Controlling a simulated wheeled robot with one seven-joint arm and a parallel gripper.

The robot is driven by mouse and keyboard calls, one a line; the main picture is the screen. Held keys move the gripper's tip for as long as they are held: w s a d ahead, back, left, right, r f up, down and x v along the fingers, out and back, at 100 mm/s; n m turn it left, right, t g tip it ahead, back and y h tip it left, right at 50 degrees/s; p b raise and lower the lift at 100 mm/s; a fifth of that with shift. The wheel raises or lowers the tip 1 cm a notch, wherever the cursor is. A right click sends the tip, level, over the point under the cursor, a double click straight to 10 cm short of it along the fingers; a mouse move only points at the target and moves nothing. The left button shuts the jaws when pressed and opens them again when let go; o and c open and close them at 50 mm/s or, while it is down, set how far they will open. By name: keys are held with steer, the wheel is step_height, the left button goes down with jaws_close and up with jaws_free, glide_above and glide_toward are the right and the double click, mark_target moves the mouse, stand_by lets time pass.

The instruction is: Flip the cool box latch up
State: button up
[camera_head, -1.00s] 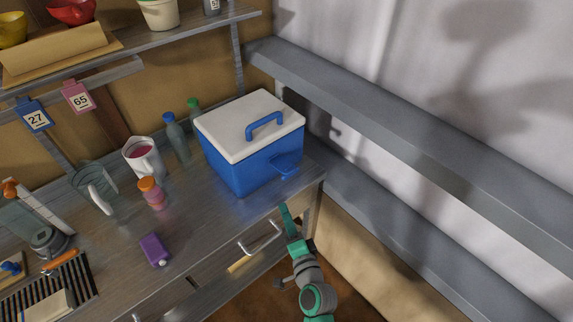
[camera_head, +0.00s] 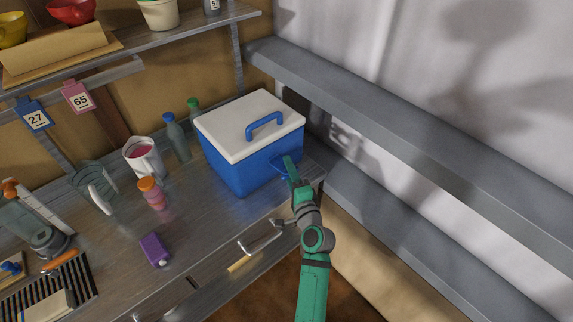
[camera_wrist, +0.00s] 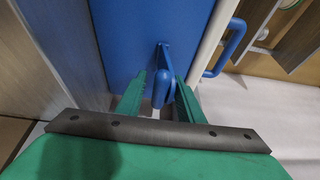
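The blue cool box (camera_head: 240,172) with a white lid (camera_head: 240,125) stands on the workbench, its lid closed. Its blue latch (camera_head: 277,170) sticks out from the front side, sloping outward and down, and is partly hidden by my gripper (camera_head: 289,164). In the wrist view, the latch (camera_wrist: 161,88) lies between the two green fingers of my gripper (camera_wrist: 160,84), one finger on each side. The fingers are apart, with a small gap visible beside the latch; firm contact cannot be seen. The cool box's blue wall (camera_wrist: 110,35) fills the view behind it.
The blue lid handle (camera_head: 265,125) rises from the lid. A metal rail (camera_head: 420,130) runs along the wall at right. Drawer handles (camera_head: 262,240) project below the bench front.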

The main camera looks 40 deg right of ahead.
steer(key=shift+x, duration=1.15)
steer(key=shift+f, duration=0.1)
jaws_close()
steer(key=shift+s+g, duration=0.1)
steer(key=shift+g, duration=0.2)
